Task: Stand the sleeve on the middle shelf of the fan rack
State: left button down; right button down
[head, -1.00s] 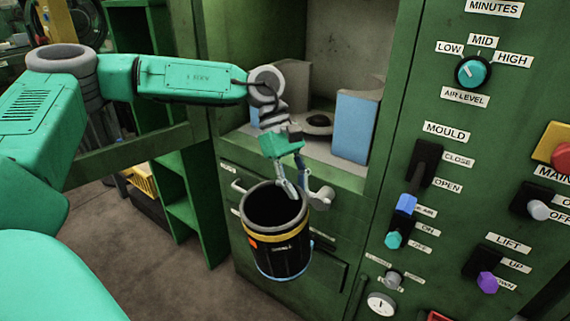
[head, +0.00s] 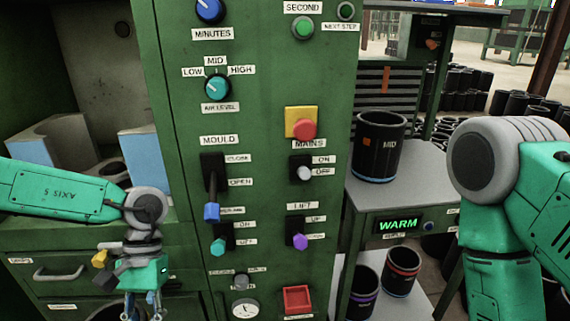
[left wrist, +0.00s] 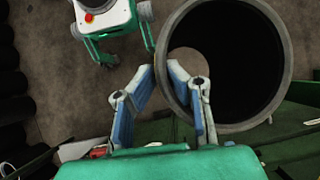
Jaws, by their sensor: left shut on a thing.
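My left gripper (head: 140,308) is at the lower left of the head view, in front of the green cabinet's drawers. It is shut on the wall of a black sleeve. Only a bit of the sleeve's dark rim (head: 100,307) shows at the bottom edge. In the left wrist view the sleeve's round grey rim (left wrist: 283,62) and dark hollow inside fill the upper right. The left gripper's blue-padded fingers (left wrist: 190,95) meet at the rim's near left side. My right arm shows at the right, but its gripper is out of view. I see no fan rack with certainty.
A green control panel (head: 262,130) with knobs and levers stands in the middle. Two sleeves (head: 400,270) stand on the shelf below. Blue-faced mould blocks (head: 138,146) sit in the left opening.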

aim_at(442, 182)
jog(key=k+l+z, duration=0.1)
jog(key=k+z, duration=0.35)
jog(key=i+l+z, duration=0.2)
jog(key=z, duration=0.25)
jog(key=i+l+z, duration=0.1)
jog(key=z, duration=0.35)
jog(key=i, duration=0.25)
